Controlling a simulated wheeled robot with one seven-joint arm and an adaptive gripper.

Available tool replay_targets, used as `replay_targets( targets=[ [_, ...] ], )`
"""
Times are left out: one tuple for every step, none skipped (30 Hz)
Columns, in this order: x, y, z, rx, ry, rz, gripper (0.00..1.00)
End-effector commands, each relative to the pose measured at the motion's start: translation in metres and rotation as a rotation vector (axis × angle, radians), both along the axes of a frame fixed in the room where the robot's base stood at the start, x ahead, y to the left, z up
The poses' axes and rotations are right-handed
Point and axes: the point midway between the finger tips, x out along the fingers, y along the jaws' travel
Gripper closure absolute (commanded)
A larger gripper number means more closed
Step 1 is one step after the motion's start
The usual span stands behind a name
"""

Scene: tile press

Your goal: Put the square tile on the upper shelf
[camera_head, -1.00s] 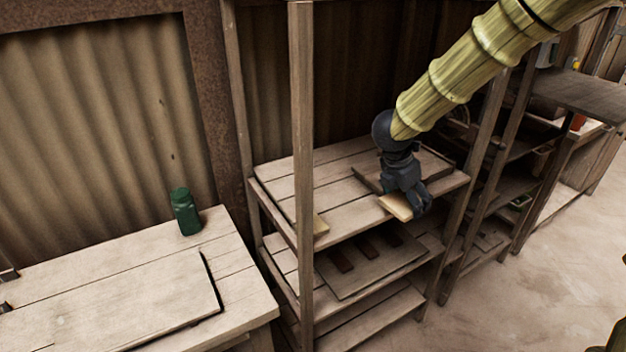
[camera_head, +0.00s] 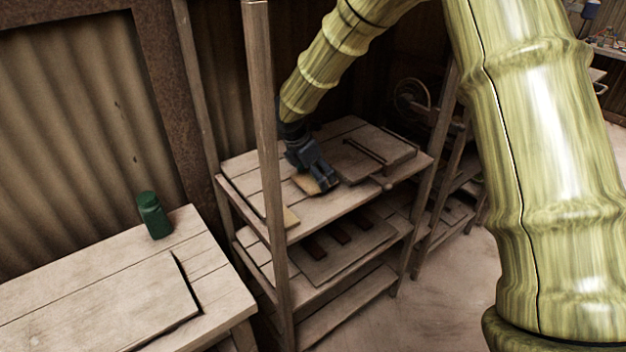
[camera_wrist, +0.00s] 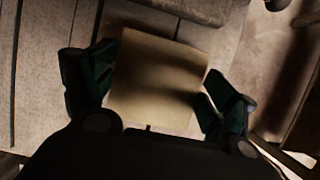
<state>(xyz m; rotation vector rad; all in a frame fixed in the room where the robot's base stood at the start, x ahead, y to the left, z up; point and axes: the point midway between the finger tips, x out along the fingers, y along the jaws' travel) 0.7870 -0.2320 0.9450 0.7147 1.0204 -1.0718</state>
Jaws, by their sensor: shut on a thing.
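The square tile is pale tan and shows in the wrist view (camera_wrist: 158,80) between the two dark fingers of my gripper (camera_wrist: 158,100). In the head view my gripper (camera_head: 322,187) is over the upper shelf (camera_head: 335,206), and part of the tile (camera_head: 306,185) shows at its left side. My gripper is shut on the tile by its edges. The tile is at or just above the shelf boards; I cannot tell whether it touches them. My gripper hides part of the tile in the head view.
A flat board with a dark bar (camera_head: 365,160) lies on the upper shelf, right of my gripper. The lower shelf holds a board with dark strips (camera_head: 340,232). A green bottle (camera_head: 154,214) stands on the left table (camera_head: 215,262).

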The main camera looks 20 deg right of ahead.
Motion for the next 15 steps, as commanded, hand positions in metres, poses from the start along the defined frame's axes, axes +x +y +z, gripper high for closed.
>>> replay_targets(
  targets=[
    [0.003, 0.003, 0.0, 0.0, 0.0, 0.0, 0.47],
    [0.004, 0.004, 0.0, 0.0, 0.0, 0.0, 0.47],
    [0.004, 0.005, -0.001, 0.0, 0.0, 0.0, 0.47],
    [0.005, 0.005, -0.001, 0.0, 0.001, 0.0, 0.47],
    [0.005, 0.006, -0.002, 0.0, 0.001, 0.0, 0.47],
    [0.005, 0.006, -0.004, 0.0, 0.001, 0.0, 0.47],
    [0.005, 0.006, -0.007, 0.0, 0.001, 0.001, 0.47],
    [0.004, 0.006, -0.009, -0.002, 0.002, 0.0, 0.47],
    [0.004, 0.006, -0.014, -0.002, 0.002, 0.001, 0.47],
    [0.004, 0.006, -0.017, -0.002, 0.002, 0.002, 0.47],
    [0.004, 0.006, -0.021, -0.001, 0.003, 0.002, 0.47],
    [0.004, 0.006, -0.026, -0.002, 0.002, 0.001, 0.47],
    [0.004, 0.006, -0.029, -0.002, 0.002, 0.0, 0.47],
    [0.004, 0.005, -0.032, -0.001, 0.001, 0.001, 0.47],
    [0.004, 0.005, -0.034, 0.0, 0.001, 0.0, 0.47]
  ],
)
